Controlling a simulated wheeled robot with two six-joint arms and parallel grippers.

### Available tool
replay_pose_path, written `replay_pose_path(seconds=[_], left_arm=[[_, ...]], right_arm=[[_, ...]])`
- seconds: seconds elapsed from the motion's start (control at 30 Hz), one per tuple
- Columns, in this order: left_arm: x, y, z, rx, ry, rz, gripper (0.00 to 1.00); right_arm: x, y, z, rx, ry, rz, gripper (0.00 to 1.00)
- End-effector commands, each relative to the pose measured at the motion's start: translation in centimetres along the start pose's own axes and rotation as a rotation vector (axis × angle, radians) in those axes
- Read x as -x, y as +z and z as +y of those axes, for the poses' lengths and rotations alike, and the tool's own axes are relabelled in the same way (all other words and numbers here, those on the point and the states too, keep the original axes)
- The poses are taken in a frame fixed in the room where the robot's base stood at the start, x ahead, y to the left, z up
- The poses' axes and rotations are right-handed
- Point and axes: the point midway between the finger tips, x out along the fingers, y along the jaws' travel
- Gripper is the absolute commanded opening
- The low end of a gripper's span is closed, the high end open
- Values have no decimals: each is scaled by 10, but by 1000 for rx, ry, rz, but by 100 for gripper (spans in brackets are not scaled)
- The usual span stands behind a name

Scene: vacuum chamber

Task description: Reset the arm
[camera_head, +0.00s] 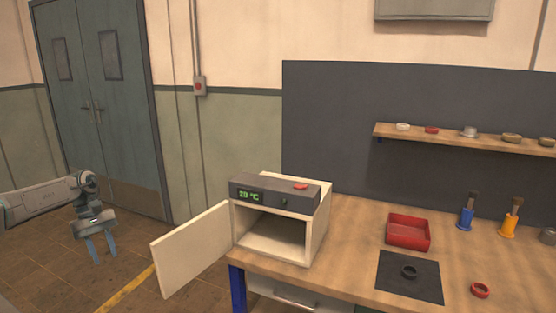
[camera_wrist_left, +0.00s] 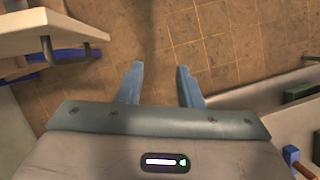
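My left gripper (camera_head: 101,248) hangs at the left of the head view, its two blue fingers pointing down over the brown tiled floor. It is open and empty, well to the left of the vacuum chamber. In the left wrist view the same gripper (camera_wrist_left: 161,85) shows its fingers apart with only floor between them. The vacuum chamber (camera_head: 318,225) stands on the workbench with a display reading about 28 °C and a red button on top. Its door (camera_head: 192,250) is swung wide open to the left, and the visible interior looks empty. My right gripper is not in view.
A shelf (camera_head: 470,138) carries small parts. Floor beside the left gripper is clear.

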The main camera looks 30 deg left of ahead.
Motion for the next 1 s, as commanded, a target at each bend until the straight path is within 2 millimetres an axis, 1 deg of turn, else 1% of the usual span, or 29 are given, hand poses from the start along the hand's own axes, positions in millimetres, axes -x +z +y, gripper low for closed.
replay_pose_path(seconds=[0.03,0.2,0.33,0.47,0.57,0.67,0.77,0.8,0.87,0.9,0.97,1.0], left_arm=[[-10,-3,1,30,27,-14,33],[-36,-11,7,133,118,-52,33],[-59,-18,13,240,201,-93,33],[-90,-27,19,382,301,-153,33],[-118,-35,25,525,391,-217,33],[-154,-45,30,719,495,-308,33],[-203,-58,34,990,617,-444,33],[-224,-63,34,1117,664,-508,33],[-257,-71,32,1313,728,-609,33],[-280,-75,30,1447,765,-678,33],[-315,-81,24,1652,811,-784,33],[-340,-83,18,1790,837,-857,33]], right_arm=[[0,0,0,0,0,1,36],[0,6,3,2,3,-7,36],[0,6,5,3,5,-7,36],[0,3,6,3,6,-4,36],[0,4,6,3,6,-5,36],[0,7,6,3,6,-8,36],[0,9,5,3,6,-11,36],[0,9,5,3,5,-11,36],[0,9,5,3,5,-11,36],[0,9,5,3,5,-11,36],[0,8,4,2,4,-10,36],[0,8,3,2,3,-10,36]])
